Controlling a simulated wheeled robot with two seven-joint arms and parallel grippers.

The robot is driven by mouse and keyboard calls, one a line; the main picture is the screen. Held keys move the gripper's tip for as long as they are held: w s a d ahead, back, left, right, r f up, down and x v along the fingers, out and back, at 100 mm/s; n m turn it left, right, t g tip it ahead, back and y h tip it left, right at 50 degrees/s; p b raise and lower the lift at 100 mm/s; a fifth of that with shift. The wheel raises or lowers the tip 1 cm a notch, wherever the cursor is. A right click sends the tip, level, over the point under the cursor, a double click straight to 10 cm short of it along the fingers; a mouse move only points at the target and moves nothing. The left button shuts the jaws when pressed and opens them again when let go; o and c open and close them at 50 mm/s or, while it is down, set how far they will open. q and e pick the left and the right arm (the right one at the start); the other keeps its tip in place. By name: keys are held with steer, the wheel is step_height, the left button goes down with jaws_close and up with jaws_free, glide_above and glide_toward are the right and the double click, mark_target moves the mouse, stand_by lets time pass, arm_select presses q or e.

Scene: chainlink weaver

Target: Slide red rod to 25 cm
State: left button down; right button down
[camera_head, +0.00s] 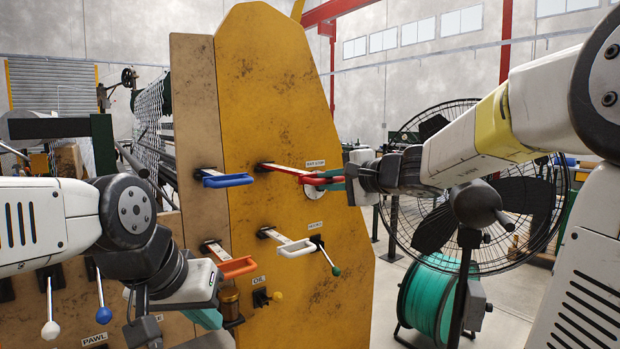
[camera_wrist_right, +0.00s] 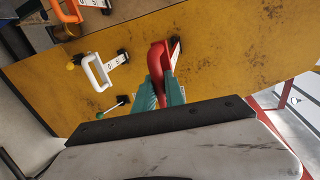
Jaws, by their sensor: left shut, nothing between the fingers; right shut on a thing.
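My right gripper (camera_head: 334,180) is shut on the red handle at the rod's outer end. In the right wrist view the green fingers (camera_wrist_right: 160,91) hold the red handle (camera_wrist_right: 158,62) from both sides. The scale reading is too small to tell. My left gripper (camera_head: 208,316) is shut and empty at lower left, below the orange handle and apart from it; its fingertips are partly hidden.
Blue (camera_head: 228,181), white (camera_head: 298,248) and orange (camera_head: 238,267) handles stick out of the panels nearby. A green-tipped lever (camera_head: 335,270) and a yellow knob (camera_head: 277,296) sit lower. A large fan (camera_head: 470,190) and a teal hose reel (camera_head: 430,300) stand at the right.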

steer(key=shift+s+d+f, duration=0.1)
steer(key=shift+s+d, duration=0.55)
steer(key=shift+s, duration=0.25)
steer(key=shift+s+d+f, duration=0.1)
steer(key=shift+s+d, duration=0.55)
steer(key=shift+s, duration=0.25)
steer(key=c, duration=1.4)
jaws_free()
steer(key=shift+s+d+r, duration=0.1)
steer(key=shift+s+d, duration=0.05)
steer(key=shift+r, duration=0.1)
steer(key=v, duration=0.7)
steer(key=shift+s+d, duration=0.2)
steer(key=shift+s, duration=0.1)
